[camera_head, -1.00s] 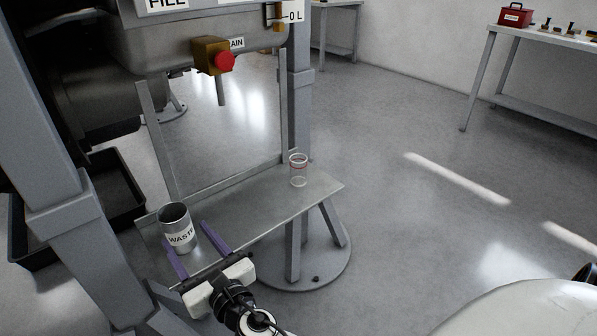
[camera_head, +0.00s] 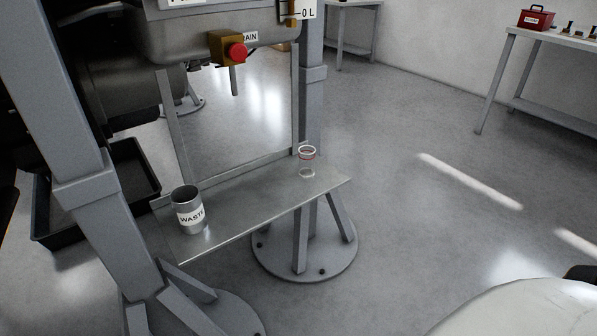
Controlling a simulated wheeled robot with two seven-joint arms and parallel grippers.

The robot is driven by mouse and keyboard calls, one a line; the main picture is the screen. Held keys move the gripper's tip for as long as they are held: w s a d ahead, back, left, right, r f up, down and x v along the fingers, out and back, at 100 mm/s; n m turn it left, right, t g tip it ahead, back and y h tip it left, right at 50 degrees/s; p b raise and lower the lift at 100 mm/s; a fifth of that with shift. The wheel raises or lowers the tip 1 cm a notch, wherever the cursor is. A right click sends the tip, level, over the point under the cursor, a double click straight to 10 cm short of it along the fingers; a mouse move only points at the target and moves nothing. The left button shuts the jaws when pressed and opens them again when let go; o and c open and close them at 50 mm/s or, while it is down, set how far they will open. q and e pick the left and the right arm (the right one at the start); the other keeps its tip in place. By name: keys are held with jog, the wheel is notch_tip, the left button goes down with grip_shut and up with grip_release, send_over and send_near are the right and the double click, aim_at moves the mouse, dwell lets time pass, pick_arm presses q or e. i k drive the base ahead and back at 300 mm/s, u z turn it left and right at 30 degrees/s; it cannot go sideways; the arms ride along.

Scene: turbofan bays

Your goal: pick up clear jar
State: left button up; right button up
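The clear jar (camera_head: 307,163) stands upright near the right end of a narrow metal shelf (camera_head: 250,208). It is see-through, with a reddish band near its rim. No gripper is near it. Neither my left nor my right gripper shows in the view now.
A metal can labelled WASTE (camera_head: 188,212) stands at the shelf's left end. A drain valve with a red knob (camera_head: 237,53) hangs above the shelf. Grey posts (camera_head: 313,105) flank it. A black tray (camera_head: 140,165) lies on the floor at left. The shelf's middle is clear.

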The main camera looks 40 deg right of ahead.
aim_at(307, 162)
jog(key=u, duration=0.5)
jog(key=k, duration=1.1)
jog(key=z, duration=0.45)
jog(key=i, duration=0.85)
jog(key=z, duration=0.6)
